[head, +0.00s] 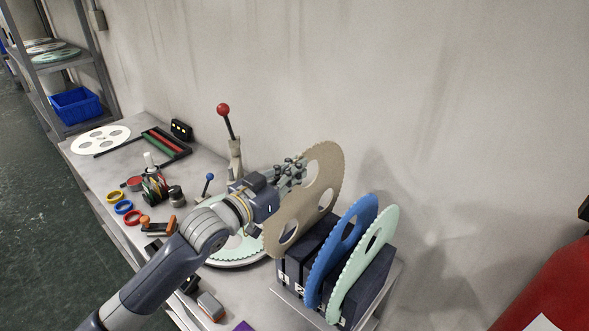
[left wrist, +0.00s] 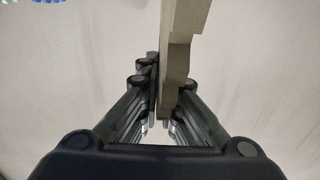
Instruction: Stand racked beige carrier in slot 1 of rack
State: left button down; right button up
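The beige carrier (head: 290,208), a thin toothed disc with large holes, stands on edge at the left end of the rack. My left gripper (head: 296,172) is shut on its upper left edge. In the left wrist view the carrier's edge (left wrist: 181,60) runs between the fingers of the left gripper (left wrist: 170,100). The dark rack (head: 314,243) has number labels on its front, a 1 at the left end. The carrier sits higher than the discs in the rack and appears to be above slot 1; its lower edge overlaps the rack in view. My right gripper is not in view.
A blue carrier (head: 322,268) and a mint carrier (head: 345,285) stand in the rack to the right. A round plate with a mint disc (head: 236,250) lies left of the rack. A red-knobbed lever (head: 231,130) stands behind. Tools and coloured rings (head: 123,207) fill the bench's left.

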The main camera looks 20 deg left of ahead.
aim_at(265, 227)
pick_arm(q)
jog(key=shift+f+b, duration=0.85)
jog(key=shift+f, duration=0.45)
jog(key=shift+f+b, duration=1.95)
jog(key=shift+f, duration=1.45)
jog(key=c, duration=1.8)
grip_release()
jog(key=shift+o, duration=0.4)
jog(key=shift+f, duration=0.2)
jog(key=v, duration=1.2)
jog(key=shift+r, duration=0.1)
jog(key=shift+s, duration=0.1)
